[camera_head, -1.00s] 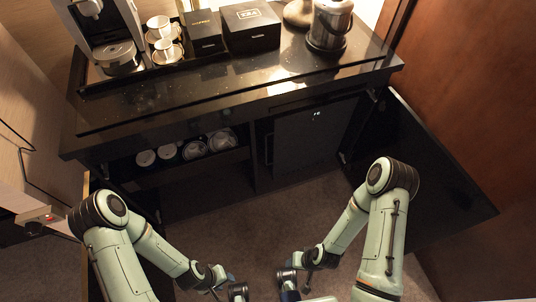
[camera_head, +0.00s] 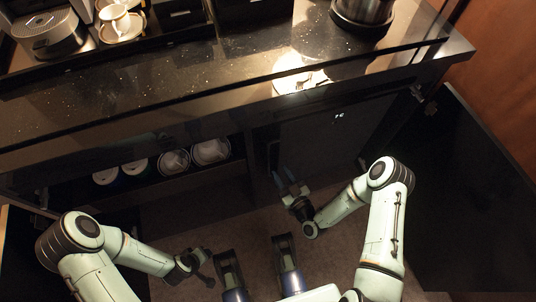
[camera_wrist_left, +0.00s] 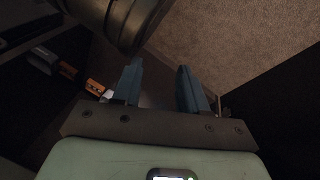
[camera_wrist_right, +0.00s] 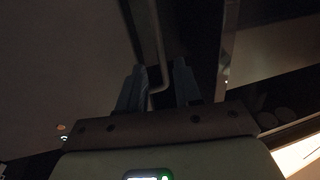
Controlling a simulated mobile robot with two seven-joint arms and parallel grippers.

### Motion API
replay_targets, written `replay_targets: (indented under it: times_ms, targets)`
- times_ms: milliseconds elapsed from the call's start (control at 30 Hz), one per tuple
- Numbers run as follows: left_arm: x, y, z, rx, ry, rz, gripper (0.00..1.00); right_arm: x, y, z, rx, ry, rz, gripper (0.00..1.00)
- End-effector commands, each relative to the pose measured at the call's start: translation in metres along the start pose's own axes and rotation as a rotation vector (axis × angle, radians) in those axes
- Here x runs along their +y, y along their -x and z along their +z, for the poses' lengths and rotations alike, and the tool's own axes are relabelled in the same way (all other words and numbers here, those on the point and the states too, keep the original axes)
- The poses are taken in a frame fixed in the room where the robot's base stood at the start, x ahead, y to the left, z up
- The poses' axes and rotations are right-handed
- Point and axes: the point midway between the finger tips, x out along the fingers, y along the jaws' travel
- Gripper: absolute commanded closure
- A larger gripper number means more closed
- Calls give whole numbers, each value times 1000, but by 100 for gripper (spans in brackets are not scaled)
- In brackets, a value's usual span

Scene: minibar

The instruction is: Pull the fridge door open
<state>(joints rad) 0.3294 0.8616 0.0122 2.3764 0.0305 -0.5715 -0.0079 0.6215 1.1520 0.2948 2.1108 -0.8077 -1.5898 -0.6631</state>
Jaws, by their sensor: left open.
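The fridge door (camera_head: 325,145) is a dark panel with a small lit display, inside the cabinet under the counter. It looks shut. Its handle (camera_head: 273,156) is a thin upright bar at the door's left edge. My right gripper (camera_head: 286,182) is just below and in front of the handle, fingers apart. In the right wrist view the handle (camera_wrist_right: 155,45) runs between the fingers of my right gripper (camera_wrist_right: 160,68); I cannot tell whether they touch it. My left gripper (camera_wrist_left: 160,66) is open and empty, low at the left and away from the fridge.
An open cabinet door (camera_head: 465,200) stands at the right of the fridge. A shelf with several cups (camera_head: 173,162) is left of the fridge.

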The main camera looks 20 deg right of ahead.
Motion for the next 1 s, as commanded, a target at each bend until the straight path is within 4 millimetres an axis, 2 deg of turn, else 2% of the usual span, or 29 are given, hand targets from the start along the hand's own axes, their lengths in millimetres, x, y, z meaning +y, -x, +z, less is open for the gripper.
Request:
replay_targets:
  times_ms: [33, 200, 400, 600, 867, 1000]
  targets:
    - [-5, -6, 5, -17, 5, -8, 57, 0, -13, 1, 5, 1, 0, 66]
    - [-17, -17, 22, -70, 18, -31, 57, 0, -49, 2, 2, 0, 0, 66]
    - [-29, -25, 37, -118, 31, -52, 57, 0, -81, 2, 0, -1, 0, 66]
    - [-34, -28, 44, -141, 38, -62, 57, 0, -94, 1, -2, -2, 0, 66]
    - [-34, -27, 44, -144, 39, -64, 57, 0, -95, 1, -3, -2, 0, 66]
    - [-34, -27, 44, -144, 38, -63, 57, 0, -95, 1, -3, -2, 0, 100]
